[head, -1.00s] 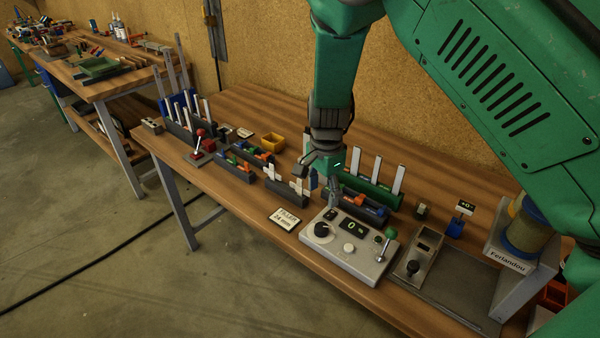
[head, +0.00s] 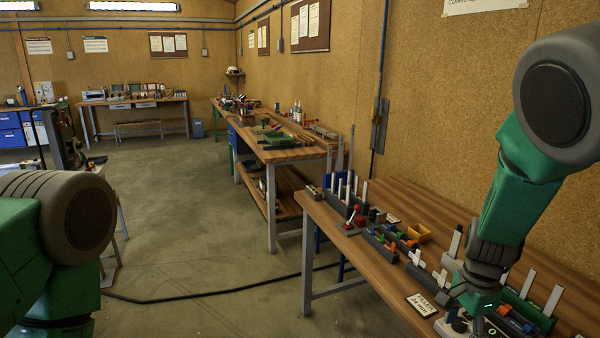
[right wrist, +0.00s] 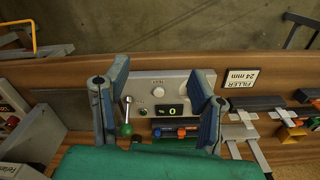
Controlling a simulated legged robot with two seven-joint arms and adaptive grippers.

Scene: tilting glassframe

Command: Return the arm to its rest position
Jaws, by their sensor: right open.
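My right arm comes in from the right in the head view, and its gripper (head: 462,292) is low over the workbench, by the grey control box (head: 447,328). In the right wrist view my right gripper (right wrist: 159,70) has its two blue-grey fingers spread apart with nothing held between them.
A "FILLER 24 mm" card (head: 421,304) lies near the bench's front edge. Holders with upright strips, a red-handled device (head: 354,217) and a yellow bin (head: 418,233) stand on the workbench (head: 352,254). Another bench (head: 286,152) is farther back. The floor at left is mostly clear.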

